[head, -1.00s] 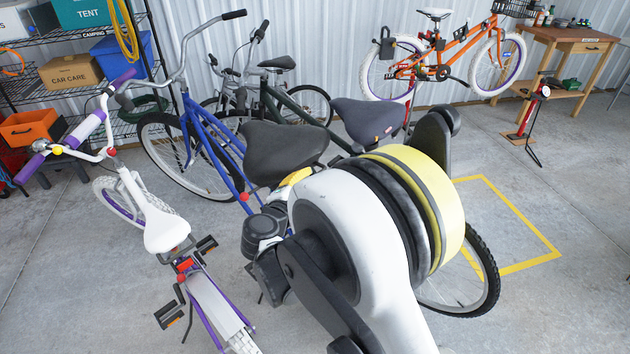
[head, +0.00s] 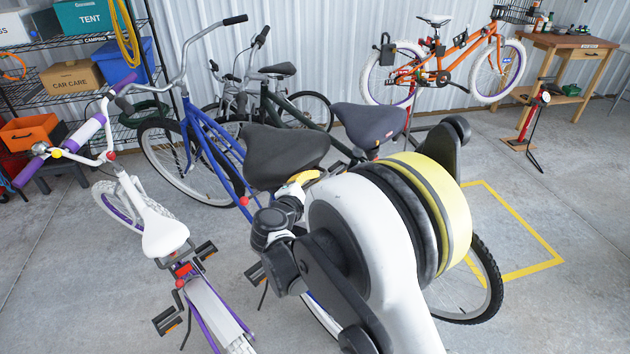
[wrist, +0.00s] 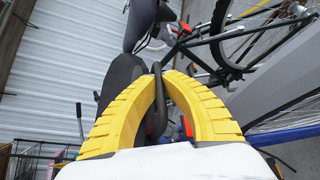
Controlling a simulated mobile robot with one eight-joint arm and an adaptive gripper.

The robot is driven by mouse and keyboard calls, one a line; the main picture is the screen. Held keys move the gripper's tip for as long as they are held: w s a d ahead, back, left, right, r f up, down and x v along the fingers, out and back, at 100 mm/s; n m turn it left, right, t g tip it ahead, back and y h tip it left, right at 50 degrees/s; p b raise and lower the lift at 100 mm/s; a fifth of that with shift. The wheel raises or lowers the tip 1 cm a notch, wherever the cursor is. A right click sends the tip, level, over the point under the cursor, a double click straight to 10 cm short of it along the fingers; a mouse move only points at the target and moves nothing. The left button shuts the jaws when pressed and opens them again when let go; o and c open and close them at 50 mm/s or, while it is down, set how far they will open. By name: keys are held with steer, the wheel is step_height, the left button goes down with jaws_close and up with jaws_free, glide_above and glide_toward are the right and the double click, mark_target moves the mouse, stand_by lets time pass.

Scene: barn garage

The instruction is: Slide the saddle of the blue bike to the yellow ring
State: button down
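The blue bike (head: 212,148) stands mid-floor. My gripper (head: 303,178) is just below the saddle's right rear edge, mostly hidden by my arm. In the wrist view, the yellow fingertips (wrist: 162,75) are close together. A narrow dark curved part runs between them, close under the saddle. I cannot tell whether they clamp it. I cannot make out a yellow ring; my arm hides the saddle's lower side and post.
A second dark saddle (head: 368,124) is close behind the gripper. A white and purple bike (head: 165,232) stands at the left. An orange bike (head: 445,60) is on a stand at the back. The floor around the yellow floor outline (head: 552,264) is mostly clear.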

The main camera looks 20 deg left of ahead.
step_height(320, 180, up, 6)
steer(key=s+d+p, duration=0.1)
steer(key=p, duration=0.1)
steer(key=shift+d+p, duration=0.3)
steer(key=shift+p, duration=0.1)
steer(key=shift+s, duration=0.15)
steer(key=c, duration=1.5)
jaws_free()
steer(key=shift+f, duration=0.15)
steer(key=v, duration=1.2)
